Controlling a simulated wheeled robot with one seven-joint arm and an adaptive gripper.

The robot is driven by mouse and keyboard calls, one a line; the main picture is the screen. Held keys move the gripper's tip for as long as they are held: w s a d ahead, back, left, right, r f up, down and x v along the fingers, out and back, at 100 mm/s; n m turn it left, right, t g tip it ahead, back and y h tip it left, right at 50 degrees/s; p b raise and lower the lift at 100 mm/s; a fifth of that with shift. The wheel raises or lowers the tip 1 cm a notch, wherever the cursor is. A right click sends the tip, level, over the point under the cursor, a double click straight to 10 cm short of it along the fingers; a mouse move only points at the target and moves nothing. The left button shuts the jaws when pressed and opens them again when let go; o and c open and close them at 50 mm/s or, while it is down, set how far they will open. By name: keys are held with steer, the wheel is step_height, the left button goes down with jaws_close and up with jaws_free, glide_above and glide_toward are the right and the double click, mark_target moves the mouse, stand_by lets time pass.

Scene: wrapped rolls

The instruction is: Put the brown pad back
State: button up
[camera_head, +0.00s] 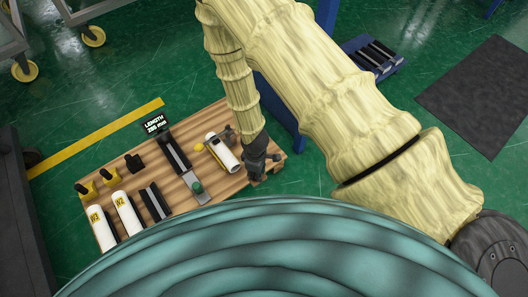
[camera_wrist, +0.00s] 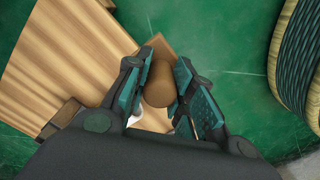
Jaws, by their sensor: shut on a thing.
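In the wrist view my gripper (camera_wrist: 163,62) has its two dark, teal-padded fingers closed on the sides of the brown pad (camera_wrist: 159,86), which shows as a rounded brown piece. A flatter brown square edge shows just beyond it; I cannot tell whether it belongs to the pad or to the table. In the head view my gripper (camera_head: 257,172) points down over the right end of the wooden table (camera_head: 228,186), and the pad is hidden there. I cannot tell whether the pad touches the table.
A white roll (camera_head: 224,156) lies just left of my gripper. A dark rail device (camera_head: 180,160) with a green knob (camera_head: 196,188) is further left. Labelled white rolls (camera_head: 127,215) and yellow-based holders (camera_head: 110,177) fill the left end. A length sign (camera_head: 155,123) stands at the back edge.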

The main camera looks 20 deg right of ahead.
steer(key=shift+w+f, duration=0.15)
steer(key=shift+f, duration=0.05)
steer(key=w+d+b, duration=0.1)
steer(key=w+d, duration=0.1)
steer(key=w, duration=0.2)
steer(key=w+d+f+b, duration=0.1)
steer(key=w+d+b, duration=0.1)
steer(key=w, duration=0.3)
steer(key=w+d+b, duration=0.2)
steer(key=w+d, duration=0.1)
steer(key=w, duration=0.1)
steer(key=shift+w+f, duration=0.25)
step_height(320, 180, down, 4)
steer(key=shift+w+d+r+b, duration=0.1)
steer(key=shift+w+r+b, duration=0.1)
steer(key=shift+b, duration=0.95)
steer(key=shift+r, duration=0.1)
steer(key=shift+s, duration=0.1)
steer(key=o, duration=1)
step_height(320, 180, up, 12)
steer(key=p, duration=0.5)
